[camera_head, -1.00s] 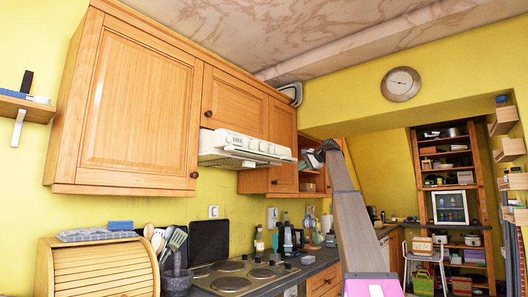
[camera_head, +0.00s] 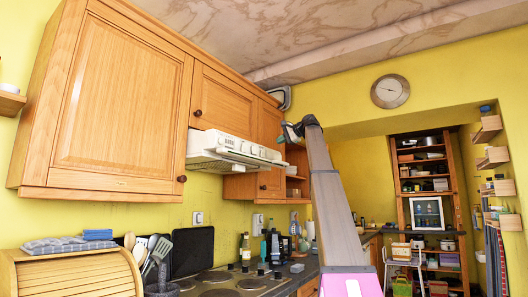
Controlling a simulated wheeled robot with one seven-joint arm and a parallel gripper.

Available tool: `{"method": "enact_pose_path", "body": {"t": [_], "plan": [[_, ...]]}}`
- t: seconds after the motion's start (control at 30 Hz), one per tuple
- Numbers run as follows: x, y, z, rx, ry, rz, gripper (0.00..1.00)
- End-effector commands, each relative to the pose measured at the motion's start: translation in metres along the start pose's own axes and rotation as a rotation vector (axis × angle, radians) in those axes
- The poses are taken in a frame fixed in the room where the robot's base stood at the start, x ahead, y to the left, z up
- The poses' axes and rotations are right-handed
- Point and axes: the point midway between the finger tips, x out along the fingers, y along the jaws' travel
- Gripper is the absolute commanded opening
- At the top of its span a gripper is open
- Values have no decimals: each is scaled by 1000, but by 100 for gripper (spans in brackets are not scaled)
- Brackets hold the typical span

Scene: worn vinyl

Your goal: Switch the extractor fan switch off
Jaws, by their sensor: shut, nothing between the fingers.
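The white extractor hood (camera_head: 232,151) hangs under the middle wall cabinet, with small knobs or switches along its front panel. A white wall switch plate (camera_head: 197,218) is on the yellow wall below it, and another plate (camera_head: 258,220) is further right. I cannot tell which of these is the fan switch, nor its position. My gripper (camera_head: 286,133) is small and dark at the end of my raised arm, right of the hood's far end and apart from it in the picture. It looks shut and empty; its fingertips are hard to make out.
Wooden wall cabinets (camera_head: 118,100) run above the counter, some at the hood's level. Below the hood are a hob (camera_head: 215,284), bottles and a utensil pot. A wooden bread bin (camera_head: 70,275) stands at the front left. Open shelves (camera_head: 428,170) stand at the back right.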

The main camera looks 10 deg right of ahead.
Motion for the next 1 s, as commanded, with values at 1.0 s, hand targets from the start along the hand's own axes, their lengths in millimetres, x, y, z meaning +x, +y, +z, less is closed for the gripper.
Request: {"method": "enact_pose_path", "body": {"t": [1.0], "plan": [[138,0,0,0,0,1,0]]}}
